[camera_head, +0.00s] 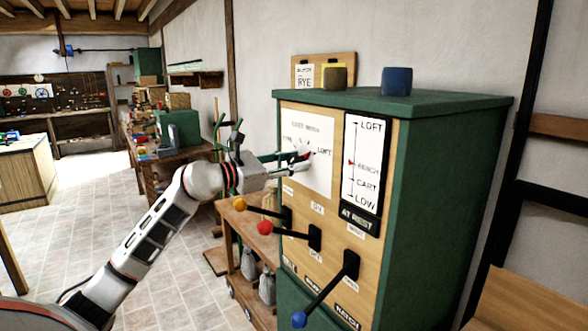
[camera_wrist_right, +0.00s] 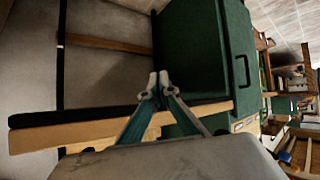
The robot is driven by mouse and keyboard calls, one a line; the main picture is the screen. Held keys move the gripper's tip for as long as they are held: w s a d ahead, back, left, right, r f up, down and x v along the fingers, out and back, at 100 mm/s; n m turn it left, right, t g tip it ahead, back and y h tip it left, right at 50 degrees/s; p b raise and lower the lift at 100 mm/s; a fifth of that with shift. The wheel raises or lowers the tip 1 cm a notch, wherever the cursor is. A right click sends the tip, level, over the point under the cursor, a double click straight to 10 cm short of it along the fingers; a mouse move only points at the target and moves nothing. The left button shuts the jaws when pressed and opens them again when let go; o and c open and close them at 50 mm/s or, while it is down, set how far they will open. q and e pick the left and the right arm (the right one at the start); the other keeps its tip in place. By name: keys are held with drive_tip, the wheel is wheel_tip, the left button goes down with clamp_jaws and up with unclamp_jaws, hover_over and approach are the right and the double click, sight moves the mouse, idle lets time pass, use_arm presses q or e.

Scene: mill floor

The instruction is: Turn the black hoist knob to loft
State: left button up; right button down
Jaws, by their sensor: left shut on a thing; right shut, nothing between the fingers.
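The black hoist knob (camera_head: 300,157) is on the white dial plate (camera_head: 317,124) on the green cabinet's front. My left gripper (camera_head: 299,157) is shut on it and hides most of it. A red mark shows at the fingertips, on the side toward the printed word LOFT to the right. Beside the dial, a tall scale panel (camera_head: 368,140) reads LOFT, a partly legible word, CART and LOW, with a red marker near the second word. A sign below it reads AT REST. My right gripper (camera_wrist_right: 159,82) is shut and empty in the right wrist view.
Levers with a yellow ball (camera_head: 240,204), a red ball (camera_head: 264,228) and a blue ball (camera_head: 299,319) stick out below the dial. A dark blue cup-like object (camera_head: 397,81) stands on the cabinet top. Open tiled floor lies at the left.

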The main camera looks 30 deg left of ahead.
use_arm(q)
drive_tip(key=shift+m+b, duration=0.7)
drive_tip(key=shift+m, duration=0.5)
use_arm(e)
drive_tip(key=shift+s+f, duration=0.2)
drive_tip(key=shift+f, duration=0.45)
drive_tip(key=shift+s+f, duration=0.15)
drive_tip(key=shift+f, duration=0.45)
use_arm(q)
drive_tip(key=o, duration=1.1)
drive_tip(key=shift+s, duration=0.1)
drive_tip(key=shift+s+a+f, duration=0.1)
drive_tip(key=shift+s+a, duration=0.2)
drive_tip(key=shift+s, duration=0.25)
drive_tip(key=shift+v, duration=5.35)
drive_tip(key=shift+d, duration=0.1)
